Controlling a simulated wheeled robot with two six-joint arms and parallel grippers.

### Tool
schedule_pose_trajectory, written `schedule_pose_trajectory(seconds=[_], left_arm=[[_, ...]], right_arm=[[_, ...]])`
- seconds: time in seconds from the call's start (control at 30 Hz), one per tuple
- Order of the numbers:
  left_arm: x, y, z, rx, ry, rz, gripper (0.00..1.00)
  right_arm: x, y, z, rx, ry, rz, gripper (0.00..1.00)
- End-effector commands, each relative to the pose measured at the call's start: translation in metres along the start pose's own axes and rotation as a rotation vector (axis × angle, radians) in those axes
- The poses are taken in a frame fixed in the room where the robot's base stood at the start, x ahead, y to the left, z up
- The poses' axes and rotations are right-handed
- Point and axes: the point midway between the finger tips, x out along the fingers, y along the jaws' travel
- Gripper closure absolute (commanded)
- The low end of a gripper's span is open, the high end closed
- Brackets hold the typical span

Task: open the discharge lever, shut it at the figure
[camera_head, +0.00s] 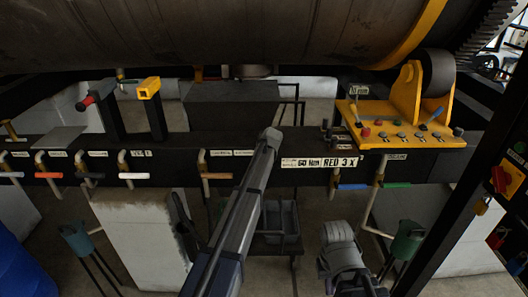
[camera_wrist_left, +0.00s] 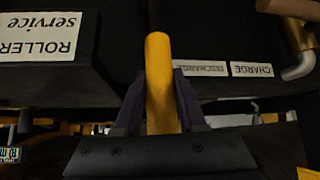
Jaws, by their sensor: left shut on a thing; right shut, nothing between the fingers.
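In the left wrist view my left gripper (camera_wrist_left: 160,115) is shut on a yellow lever handle (camera_wrist_left: 158,80), with one dark finger on each side of it. The DISCHARGE label (camera_wrist_left: 200,68) is upside down just right of the handle, beside the CHARGE label (camera_wrist_left: 250,69). In the head view my left forearm crosses the middle and hides the left fingers and the held lever. My right gripper (camera_head: 352,281) is low in the head view, shut and empty, away from the levers. I cannot make out a figure reading.
A dark beam carries several pipes with coloured handles, including a white one (camera_head: 134,176), a brown one (camera_head: 216,176) and a blue one (camera_head: 352,186). A yellow control panel (camera_head: 440,142) is at right. The big drum (camera_head: 210,30) hangs above. A grey bin (camera_head: 281,225) stands below.

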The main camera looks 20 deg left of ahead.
Motion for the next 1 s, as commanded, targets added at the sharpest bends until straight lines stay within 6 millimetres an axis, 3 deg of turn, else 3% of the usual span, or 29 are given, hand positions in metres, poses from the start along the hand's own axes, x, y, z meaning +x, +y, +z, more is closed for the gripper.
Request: schedule_pose_trajectory(seconds=[0.03, 0.2, 0.77, 0.8, 1.0], left_arm=[[0.004, 0.002, -0.009, 0.003, -0.019, -0.005, 1.0], [0.01, 0.003, -0.015, 0.009, -0.067, -0.011, 1.0], [0.014, 0.004, -0.017, 0.014, -0.091, -0.014, 1.0], [0.014, 0.004, -0.017, 0.014, -0.09, -0.014, 0.59], [0.013, 0.004, -0.016, 0.013, -0.092, -0.014, 0.37]], right_arm=[[-0.006, 0.001, 0.001, 0.0, 0.0, 0.0, 1.0], [-0.012, 0.001, 0.001, -0.001, -0.001, 0.0, 1.0], [-0.014, 0.001, 0.001, -0.001, -0.001, 0.0, 1.0], [-0.014, 0.001, 0.001, -0.001, -0.001, 0.0, 1.0], [-0.014, 0.001, 0.001, -0.001, -0.001, 0.0, 1.0]])
